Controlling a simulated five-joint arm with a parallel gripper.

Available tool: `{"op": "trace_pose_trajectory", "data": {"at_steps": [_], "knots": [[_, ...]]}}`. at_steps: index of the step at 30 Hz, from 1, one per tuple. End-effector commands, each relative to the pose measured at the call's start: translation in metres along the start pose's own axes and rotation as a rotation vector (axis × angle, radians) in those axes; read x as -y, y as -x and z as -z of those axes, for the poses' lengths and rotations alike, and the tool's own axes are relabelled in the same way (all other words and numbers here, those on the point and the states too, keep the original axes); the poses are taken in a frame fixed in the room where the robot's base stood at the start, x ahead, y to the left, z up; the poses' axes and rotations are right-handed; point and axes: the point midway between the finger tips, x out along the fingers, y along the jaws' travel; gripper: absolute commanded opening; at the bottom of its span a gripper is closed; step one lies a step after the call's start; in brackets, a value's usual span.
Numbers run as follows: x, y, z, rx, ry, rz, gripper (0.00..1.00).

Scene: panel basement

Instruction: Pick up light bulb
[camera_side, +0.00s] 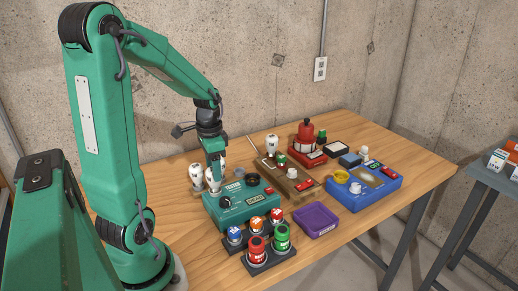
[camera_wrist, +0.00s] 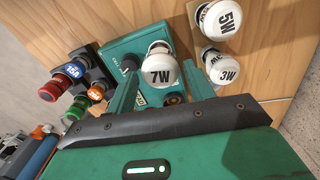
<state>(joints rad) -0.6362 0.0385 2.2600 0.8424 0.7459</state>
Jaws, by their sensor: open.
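A white light bulb marked 7W (camera_wrist: 161,72) shows in the wrist view between the two fingers of my open gripper (camera_wrist: 160,84), its metal base over the edge of the teal tester box (camera_wrist: 124,50). I cannot tell whether the fingers touch it. In the side view my gripper (camera_side: 215,177) points down at the back left of the tester box (camera_side: 228,211). A white bulb (camera_side: 196,176) stands left of it; my fingers partly hide the area beside them.
Another white bulb (camera_side: 272,143) stands behind. Bare wood lies at the back right.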

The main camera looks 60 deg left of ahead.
Motion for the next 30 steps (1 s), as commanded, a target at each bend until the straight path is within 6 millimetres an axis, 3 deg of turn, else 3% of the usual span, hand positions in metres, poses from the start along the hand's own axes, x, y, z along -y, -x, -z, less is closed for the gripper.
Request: {"op": "trace_pose_trajectory", "data": {"at_steps": [18, 30], "knots": [[0.0, -0.05, 0.0, 0.002, 0.0, -0.002, 0.53], [0.001, -0.052, 0.0, 0.001, 0.0, -0.001, 0.53]]}}
